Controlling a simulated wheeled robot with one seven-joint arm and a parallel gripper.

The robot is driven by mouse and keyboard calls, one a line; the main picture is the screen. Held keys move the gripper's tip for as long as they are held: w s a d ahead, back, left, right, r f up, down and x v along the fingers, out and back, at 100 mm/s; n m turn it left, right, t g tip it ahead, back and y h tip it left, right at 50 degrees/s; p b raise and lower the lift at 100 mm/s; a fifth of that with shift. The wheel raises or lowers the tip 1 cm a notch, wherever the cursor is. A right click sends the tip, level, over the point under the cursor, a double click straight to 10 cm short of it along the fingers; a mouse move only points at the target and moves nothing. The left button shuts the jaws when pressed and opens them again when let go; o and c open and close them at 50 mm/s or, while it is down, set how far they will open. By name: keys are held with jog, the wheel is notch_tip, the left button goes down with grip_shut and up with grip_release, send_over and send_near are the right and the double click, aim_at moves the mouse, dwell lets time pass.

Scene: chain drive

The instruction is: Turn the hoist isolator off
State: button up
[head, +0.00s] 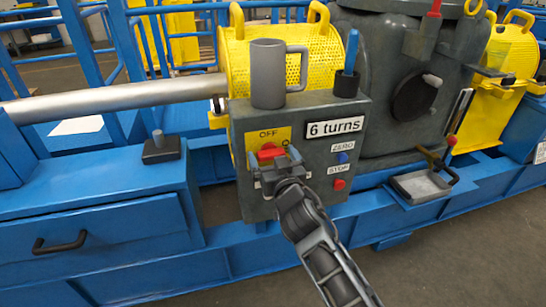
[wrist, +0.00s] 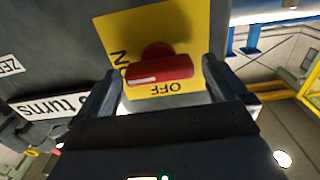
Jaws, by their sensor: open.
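The hoist isolator is a red bar handle (head: 269,153) on a yellow plate (head: 283,133) on the grey control box's front, with OFF printed above it. In the wrist view the handle (wrist: 160,69) lies across the picture, the plate (wrist: 185,30) behind it, upside down. Its white mark is at the left end, toward the partly hidden ON; OFF is below it. My gripper (head: 266,172) is open in front of the handle. In the wrist view, its fingers (wrist: 160,85) stand either side of the handle's ends. I cannot tell whether they touch it.
A grey mug (head: 268,80) and a blue-handled upright tool (head: 348,65) stand on the box top. A "6 turns" display (head: 335,127), blue ZERO button (head: 342,158) and red STOP button (head: 339,184) are to the right.

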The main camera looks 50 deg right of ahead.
jog(key=shift+c, duration=0.4)
jog(key=c, duration=0.9)
jog(key=shift+c, duration=0.2)
jog(key=n, duration=0.4)
jog(key=shift+a+r+n, duration=0.1)
jog(key=shift+n, duration=0.3)
jog(key=n, duration=0.4)
jog(key=shift+w+n, duration=0.1)
jog(key=shift+n, duration=0.2)
jog(key=n+p, duration=0.1)
jog(key=n, duration=0.3)
jog(key=shift+a, duration=0.1)
jog(key=shift+w+n+p, duration=0.1)
jog(key=shift+n+p, duration=0.6)
jog(key=shift+n, duration=1.5)
